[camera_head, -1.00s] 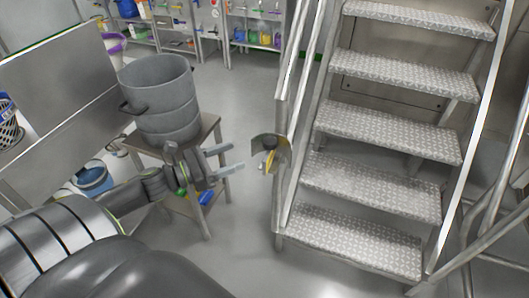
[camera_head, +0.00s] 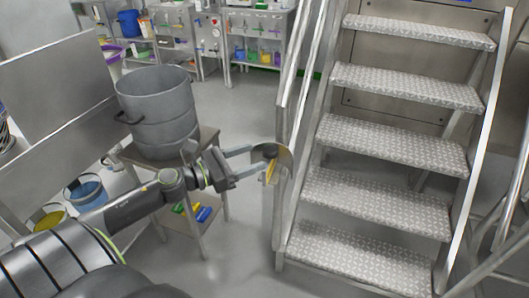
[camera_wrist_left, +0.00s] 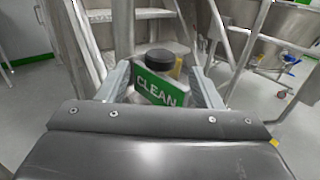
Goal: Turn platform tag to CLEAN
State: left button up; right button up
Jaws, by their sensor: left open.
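The platform tag (camera_head: 284,163) is a small metal piece with a black round knob (camera_head: 270,150) and a yellow face, mounted at the left post of the steel stairs. In the left wrist view its green face reading CLEAN (camera_wrist_left: 158,88) tilts toward me, below the black knob (camera_wrist_left: 160,59); a bit of yellow (camera_wrist_left: 178,66) shows behind. My left gripper (camera_head: 257,160) is open at the tag, its fingertips close to the knob. In the left wrist view the fingers (camera_wrist_left: 160,82) stand either side of the tag; I cannot tell whether they touch it.
The stairs (camera_head: 380,185) with handrails fill the right side. A grey drum (camera_head: 158,110) stands on a small table left of my gripper, close above my left arm. A blue bucket (camera_head: 87,192) and a yellow one (camera_head: 47,217) stand at the left. Floor beyond the table is clear.

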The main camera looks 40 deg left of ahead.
aim_at(263, 154)
pick_arm(q)
jog(key=shift+p+x, duration=0.6)
jog(key=shift+x, duration=0.2)
jog(key=shift+w+d+r+p, duration=0.15)
jog(key=shift+w+d+p, duration=0.05)
jog(key=shift+w+p, duration=0.1)
jog(key=shift+w+d+p, duration=0.15)
jog(key=shift+w+p, duration=0.15)
jog(key=shift+p, duration=0.1)
jog(key=shift+w+d+f+p, duration=0.2)
jog(key=shift+w+d+p, duration=0.3)
jog(key=shift+w, duration=0.3)
pick_arm(e)
jog(key=shift+s+d+r, duration=0.1)
jog(key=shift+s+r, duration=0.1)
jog(key=shift+s, duration=0.65)
jog(key=shift+s+d+r, duration=0.1)
jog(key=shift+s+r, duration=0.05)
jog(key=shift+s, duration=0.65)
